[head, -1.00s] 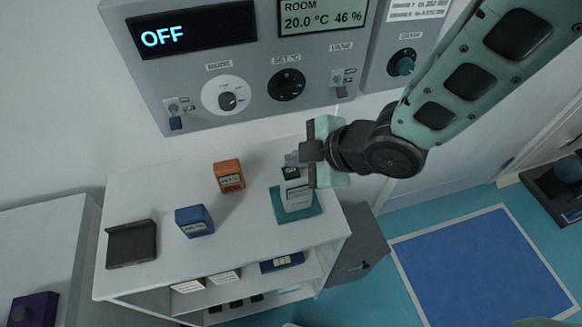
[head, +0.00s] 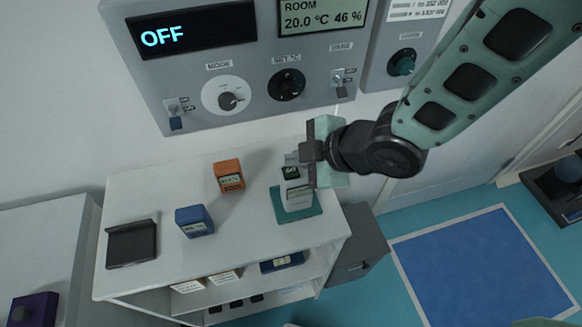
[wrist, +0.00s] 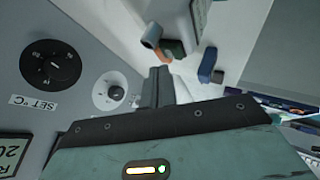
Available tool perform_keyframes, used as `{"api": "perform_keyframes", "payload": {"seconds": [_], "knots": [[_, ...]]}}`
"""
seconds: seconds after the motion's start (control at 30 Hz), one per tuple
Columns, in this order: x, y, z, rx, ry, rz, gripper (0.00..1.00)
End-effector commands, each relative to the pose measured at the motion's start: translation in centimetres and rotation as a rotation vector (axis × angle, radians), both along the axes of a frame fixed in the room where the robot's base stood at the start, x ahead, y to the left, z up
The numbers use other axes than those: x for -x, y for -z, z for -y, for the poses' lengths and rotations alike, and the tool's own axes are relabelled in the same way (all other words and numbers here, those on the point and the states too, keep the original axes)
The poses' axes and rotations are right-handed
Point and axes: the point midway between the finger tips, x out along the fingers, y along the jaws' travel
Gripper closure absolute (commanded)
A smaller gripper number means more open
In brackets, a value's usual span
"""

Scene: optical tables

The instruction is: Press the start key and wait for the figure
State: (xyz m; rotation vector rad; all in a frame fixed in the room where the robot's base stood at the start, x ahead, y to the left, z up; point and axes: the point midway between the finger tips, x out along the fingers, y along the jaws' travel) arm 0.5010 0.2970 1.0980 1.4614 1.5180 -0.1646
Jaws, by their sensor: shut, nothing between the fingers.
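A white instrument (head: 296,191) stands upright on a teal base (head: 312,212) at the right end of the white shelf top. Its small dark display (head: 290,172) shows green characters too small to read surely. My gripper (head: 296,158) is shut and empty, just above and against the instrument's top in the head view; I cannot tell whether it touches. In the wrist view my shut fingers (wrist: 158,86) point toward a pale body (wrist: 180,18) with a grey round stub (wrist: 152,36). No start key can be made out; my gripper covers part of the instrument's top.
An orange box (head: 229,175), a blue box (head: 194,220) and a black tray (head: 132,243) stand on the white shelf unit (head: 160,185). A grey wall panel (head: 250,75) above has knobs, switches and a display reading OFF (head: 190,32). Clear blue floor (head: 485,265) lies right.

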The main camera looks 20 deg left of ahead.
Motion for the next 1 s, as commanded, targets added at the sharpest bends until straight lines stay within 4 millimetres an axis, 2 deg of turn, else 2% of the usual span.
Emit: {"api": "perform_keyframes", "payload": {"seconds": [0.3,1.0], "knots": [[0.02,0.93,0.01,0.0,0.0,0.0,1.0],[0.01,1.14,0.0,0.0,0.0,0.0,1.0]]}}
